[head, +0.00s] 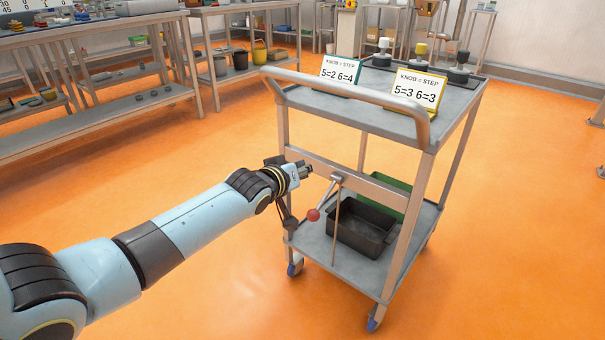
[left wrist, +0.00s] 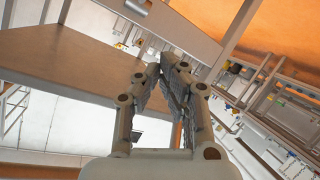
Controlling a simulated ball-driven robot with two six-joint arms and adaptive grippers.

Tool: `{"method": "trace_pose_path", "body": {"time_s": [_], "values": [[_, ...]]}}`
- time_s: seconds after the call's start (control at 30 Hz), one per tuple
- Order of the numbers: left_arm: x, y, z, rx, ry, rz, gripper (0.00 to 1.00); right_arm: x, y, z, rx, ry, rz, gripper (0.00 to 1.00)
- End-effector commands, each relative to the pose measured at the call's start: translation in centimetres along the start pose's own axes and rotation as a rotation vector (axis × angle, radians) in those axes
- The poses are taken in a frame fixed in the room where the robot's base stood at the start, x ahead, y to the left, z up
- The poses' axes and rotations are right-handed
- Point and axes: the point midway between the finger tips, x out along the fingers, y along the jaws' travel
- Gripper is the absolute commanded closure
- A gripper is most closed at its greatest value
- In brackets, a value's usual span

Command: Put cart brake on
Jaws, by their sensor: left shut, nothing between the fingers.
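The grey metal cart (head: 322,110) stands on the orange floor. Its brake lever shows as a thin rod with a red ball (head: 313,214) at its lower end; it slants down and left from a pivot (head: 337,178) on the cart's front crossbar. A second thin rod runs down from the pivot towards the lower shelf. My left gripper (head: 304,169) is at the crossbar, above the red ball and left of the pivot, clear of the ball. Its fingers (left wrist: 164,72) are shut and empty. I cannot tell whether it touches the crossbar. My right gripper is not in view.
The cart's push handle (head: 350,98) is above my gripper. A dark bin (head: 362,232) and a green tray (head: 385,190) are on the lower shelf. Two number cards (head: 416,89) and several knobs are on top. Workbenches (head: 110,100) stand behind left; the orange floor between is clear.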

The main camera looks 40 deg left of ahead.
Motion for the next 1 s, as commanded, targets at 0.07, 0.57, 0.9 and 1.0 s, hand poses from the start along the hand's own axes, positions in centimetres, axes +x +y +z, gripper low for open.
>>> {"method": "trace_pose_path", "body": {"time_s": [0.07,0.57,0.9,1.0], "values": [[-1.8,0.0,-0.1,0.001,-0.004,-0.002,1.0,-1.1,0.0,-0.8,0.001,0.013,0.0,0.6],[-9.3,-1.6,2.6,0.0,-0.002,-0.001,1.0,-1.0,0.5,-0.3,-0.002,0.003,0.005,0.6],[-9.5,-1.6,2.6,0.0,-0.001,-0.001,1.0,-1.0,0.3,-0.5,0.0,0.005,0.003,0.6],[-9.5,-1.6,2.6,0.0,-0.001,-0.001,1.0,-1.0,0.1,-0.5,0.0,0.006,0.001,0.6]]}}
